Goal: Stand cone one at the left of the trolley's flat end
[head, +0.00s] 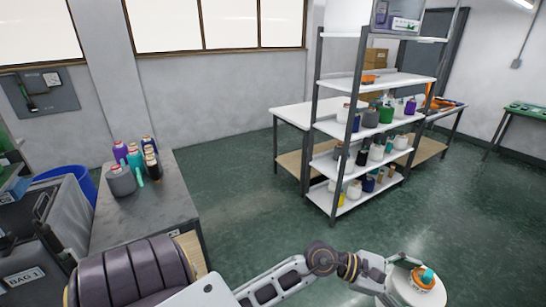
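One of my arms comes in at the lower left and reaches right to a white wrist (418,287) near the bottom right. An orange and teal piece (427,277) shows at that wrist. I cannot tell whether it is a held cone, and no fingers show. The other gripper is not in view. Several thread cones, purple, teal, grey, dark blue and black, stand together on a grey-topped table (165,203) at the left; a grey cone (122,181) is nearest. I cannot tell which is cone one. No trolley with a flat end can be made out.
A white shelf rack (375,83) with several cones stands right of centre, with a white table (292,113) behind it. The green floor (255,205) between is clear.

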